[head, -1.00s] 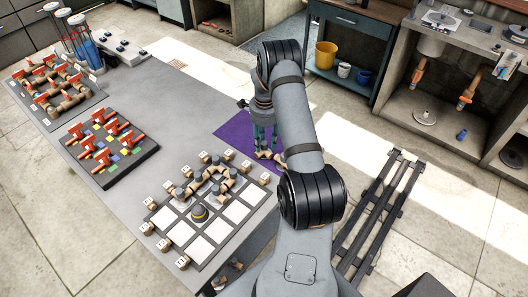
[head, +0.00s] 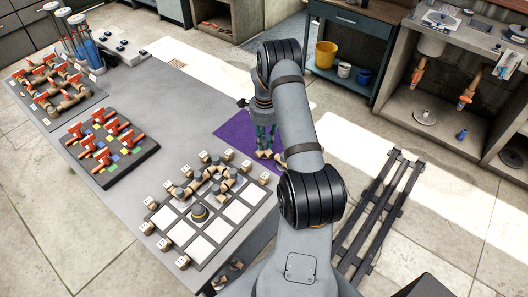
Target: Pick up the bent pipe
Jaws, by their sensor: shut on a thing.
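My gripper (head: 263,147) points down over the purple mat (head: 236,133) at the right side of the table. It is shut on a tan pipe piece (head: 268,154), probably the bent pipe, just above or on the mat. My arm hides part of the piece, so its bend and its exact height cannot be told. Other tan and grey pipe pieces (head: 218,172) lie joined on the board of white squares (head: 201,247) at the table's front.
A dark board with orange-handled valves (head: 103,150) and a grey tray of valved pipes (head: 62,103) lie to the left. Blue cylinders (head: 83,50) stand at the back left. The grey table top (head: 175,105) is clear in the middle. A dark rack (head: 375,210) is on the floor at right.

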